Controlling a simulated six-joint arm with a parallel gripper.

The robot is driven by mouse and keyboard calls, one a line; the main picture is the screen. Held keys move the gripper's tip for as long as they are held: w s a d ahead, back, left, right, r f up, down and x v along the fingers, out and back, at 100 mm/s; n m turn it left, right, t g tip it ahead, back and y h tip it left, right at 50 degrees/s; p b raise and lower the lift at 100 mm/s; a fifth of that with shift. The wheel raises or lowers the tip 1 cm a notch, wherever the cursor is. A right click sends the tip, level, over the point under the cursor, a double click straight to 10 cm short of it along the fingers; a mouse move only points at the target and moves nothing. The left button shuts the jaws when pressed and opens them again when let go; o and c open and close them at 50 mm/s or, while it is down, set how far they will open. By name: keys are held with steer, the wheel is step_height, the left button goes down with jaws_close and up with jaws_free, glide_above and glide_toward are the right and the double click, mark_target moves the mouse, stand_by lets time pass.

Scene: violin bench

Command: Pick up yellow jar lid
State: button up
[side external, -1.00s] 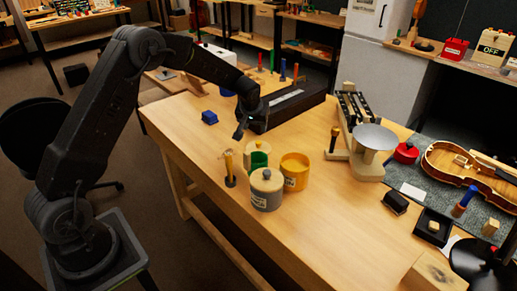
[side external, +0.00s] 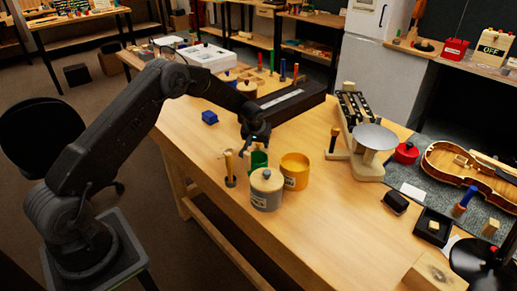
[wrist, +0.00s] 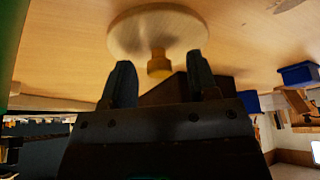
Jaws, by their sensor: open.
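In the wrist view a round pale wooden lid (wrist: 150,28) with a yellow-brown knob (wrist: 159,64) lies at the wooden surface. My open gripper (wrist: 160,78) has one finger on each side of the knob in the picture, with a gap visible on both sides. In the side view my gripper (side external: 256,143) points down just behind the green jar (side external: 259,159) and hides most of the lid there. The yellow jar (side external: 295,172) stands uncovered to the right of the green jar.
A grey jar (side external: 266,194) with a wooden lid stands in front of the green jar. An upright wooden-handled tool (side external: 230,168) is close on the left. A blue block (side external: 209,117) and a long dark box (side external: 294,99) lie behind.

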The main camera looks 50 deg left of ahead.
jaws_close()
stand_by(0.4)
steer(key=shift+r, duration=0.1)
